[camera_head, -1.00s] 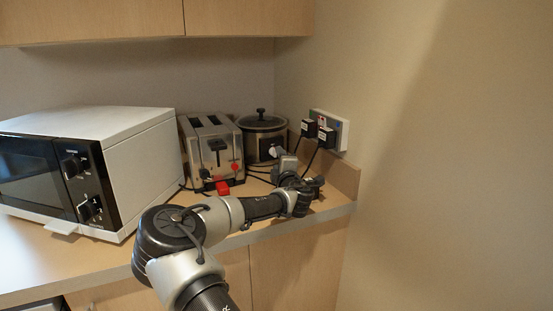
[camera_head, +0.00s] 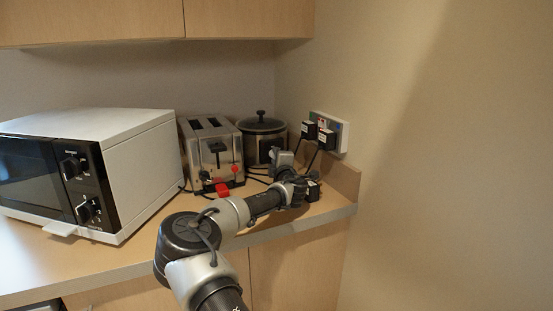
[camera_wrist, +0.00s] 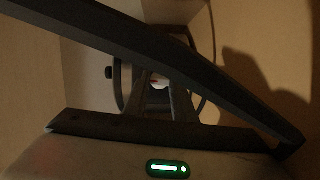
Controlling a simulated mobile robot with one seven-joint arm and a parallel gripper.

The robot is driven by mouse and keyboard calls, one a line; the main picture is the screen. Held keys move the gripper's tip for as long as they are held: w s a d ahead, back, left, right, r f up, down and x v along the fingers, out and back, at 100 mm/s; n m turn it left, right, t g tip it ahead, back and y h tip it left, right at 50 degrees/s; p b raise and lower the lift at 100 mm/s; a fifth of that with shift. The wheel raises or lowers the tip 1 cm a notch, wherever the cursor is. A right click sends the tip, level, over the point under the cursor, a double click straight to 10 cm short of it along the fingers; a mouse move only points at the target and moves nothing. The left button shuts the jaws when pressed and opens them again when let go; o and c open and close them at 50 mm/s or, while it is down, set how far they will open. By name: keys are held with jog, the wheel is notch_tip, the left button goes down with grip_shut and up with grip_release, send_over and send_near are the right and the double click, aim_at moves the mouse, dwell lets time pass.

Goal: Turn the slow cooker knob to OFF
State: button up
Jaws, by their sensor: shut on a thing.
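The slow cooker (camera_head: 262,138), dark with a steel band and a glass lid with a black knob, stands upright in the back right corner of the counter. My gripper (camera_head: 275,154) is at the cooker's front, low on its right side. In the wrist view my gripper (camera_wrist: 158,88) has its dark fingers reaching to the cooker front, shut on the control knob (camera_wrist: 160,82), of which only a small pale bit shows between the fingertips. The knob's pointer and the OFF mark cannot be read. In the head view the gripper and wrist hide the knob.
A steel toaster (camera_head: 213,155) with red parts stands close left of the cooker. A white microwave (camera_head: 145,165) is farther left. A wall socket (camera_head: 333,128) with two black plugs and hanging cords is just right of my wrist. The counter's front edge runs under my arm.

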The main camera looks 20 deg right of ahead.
jog(key=shift+f+b, duration=0.2)
jog(key=shift+b, duration=0.3)
jog(key=shift+n+b, duration=0.45)
jog(key=shift+n, duration=0.05)
jog(key=shift+r, duration=0.2)
jog(key=o, duration=1)
jog(key=shift+o, duration=0.2)
